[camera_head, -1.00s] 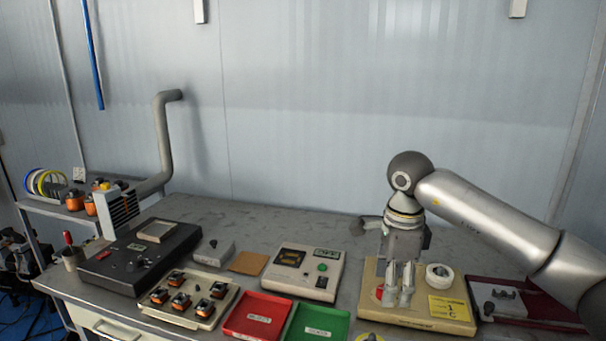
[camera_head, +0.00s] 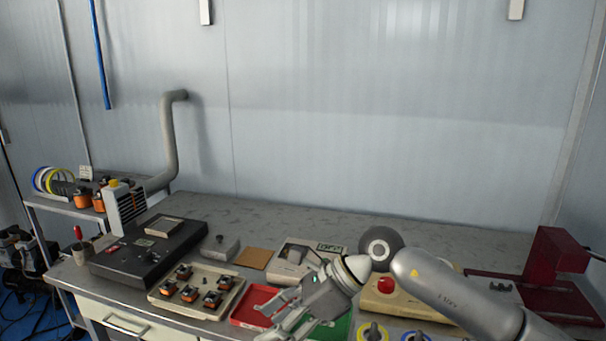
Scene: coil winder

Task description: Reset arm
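My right arm comes in from the right. Its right gripper (camera_head: 285,322) points down and left at the front of the bench, over the green tray (camera_head: 340,326) and near the red tray (camera_head: 252,304). Its fingers look spread apart with nothing visible between them. My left gripper is not in the picture.
A beige tray with several orange-black coils (camera_head: 235,298) and a dark box (camera_head: 150,250) are on the left. A brown pad (camera_head: 254,258) lies behind the trays. A dark red press (camera_head: 554,258) stands at right. The back bench strip (camera_head: 300,222) is clear.

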